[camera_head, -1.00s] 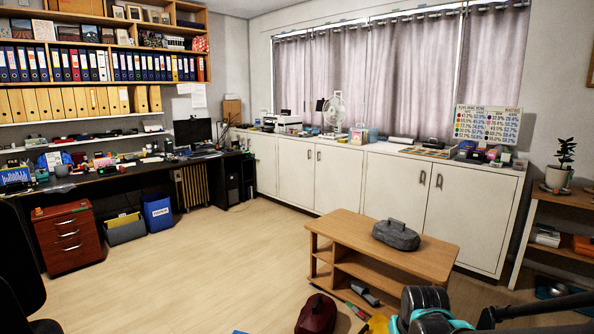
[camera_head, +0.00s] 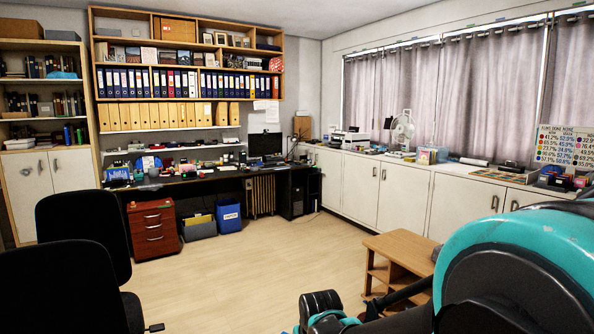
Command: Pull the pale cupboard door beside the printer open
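The printer seems to be the white and grey machine (camera_head: 355,141) on the long white cupboard top below the curtains. Under it is a shut pale door (camera_head: 358,188) with a dark upright handle near its right edge. Another shut pale door (camera_head: 404,202) stands to its right, its handle at the left edge. A further pale panel (camera_head: 325,178) lies to the left. I cannot tell for certain which door is meant. My arm's teal and black links fill the lower right, well short of the cupboards. No gripper fingers show.
A low wooden table (camera_head: 400,247) stands before the cupboards, partly behind my arm. Black chairs (camera_head: 60,270) are at lower left. A red-brown drawer unit (camera_head: 153,230) and a blue bin (camera_head: 229,217) stand by the desk. The middle floor is open.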

